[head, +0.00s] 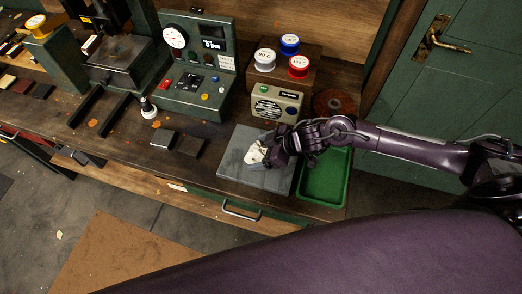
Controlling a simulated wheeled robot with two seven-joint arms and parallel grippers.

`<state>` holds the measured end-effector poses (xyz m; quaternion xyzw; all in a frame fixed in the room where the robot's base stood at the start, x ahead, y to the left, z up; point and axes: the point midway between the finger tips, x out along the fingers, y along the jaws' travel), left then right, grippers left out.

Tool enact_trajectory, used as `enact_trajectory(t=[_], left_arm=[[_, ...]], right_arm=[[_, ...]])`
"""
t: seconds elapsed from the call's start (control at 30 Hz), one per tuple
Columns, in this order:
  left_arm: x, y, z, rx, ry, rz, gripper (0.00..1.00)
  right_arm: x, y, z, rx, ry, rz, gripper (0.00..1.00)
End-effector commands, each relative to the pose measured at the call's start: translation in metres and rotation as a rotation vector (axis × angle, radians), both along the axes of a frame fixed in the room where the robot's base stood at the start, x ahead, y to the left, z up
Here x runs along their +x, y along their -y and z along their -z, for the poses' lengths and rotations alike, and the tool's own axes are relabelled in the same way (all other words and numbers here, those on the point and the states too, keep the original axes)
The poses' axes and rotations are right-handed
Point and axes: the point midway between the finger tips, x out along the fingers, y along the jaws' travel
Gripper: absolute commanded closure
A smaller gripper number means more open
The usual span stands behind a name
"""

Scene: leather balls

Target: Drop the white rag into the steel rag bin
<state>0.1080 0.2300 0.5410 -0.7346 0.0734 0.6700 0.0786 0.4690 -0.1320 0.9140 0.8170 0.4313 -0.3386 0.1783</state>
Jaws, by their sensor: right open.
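The white rag (256,154) is a small crumpled pale bundle over the grey slab (232,166) on the workbench. My right gripper (272,150) comes in from the right and is at the rag, its fingers open and partly covering the rag's right side. I cannot tell whether the fingers touch the rag. I do not see the steel rag bin in this view. My left gripper is not in view.
A green tray (324,184) lies right of the slab. Behind stand a beige radio-like box (277,103), a rack with coloured spools (289,44), and a green gauge machine (197,62). A green door (440,110) is at right. Open floor lies before the bench.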

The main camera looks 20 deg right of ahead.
Motion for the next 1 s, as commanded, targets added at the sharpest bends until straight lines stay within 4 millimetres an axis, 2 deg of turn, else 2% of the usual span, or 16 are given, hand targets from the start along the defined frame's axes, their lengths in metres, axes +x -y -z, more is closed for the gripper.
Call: enact_trajectory(t=[0.13,0.5,0.83,1.0], left_arm=[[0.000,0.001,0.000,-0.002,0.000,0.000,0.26],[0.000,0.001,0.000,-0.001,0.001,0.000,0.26],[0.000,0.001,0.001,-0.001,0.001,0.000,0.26],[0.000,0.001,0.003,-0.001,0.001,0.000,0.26]], right_arm=[[0.000,0.000,0.000,0.001,0.001,0.000,0.17],[0.000,0.000,0.000,0.001,0.001,0.000,0.64],[0.001,0.000,-0.003,0.001,0.002,0.001,0.64],[0.001,0.000,-0.016,0.001,0.003,-0.001,0.64]])
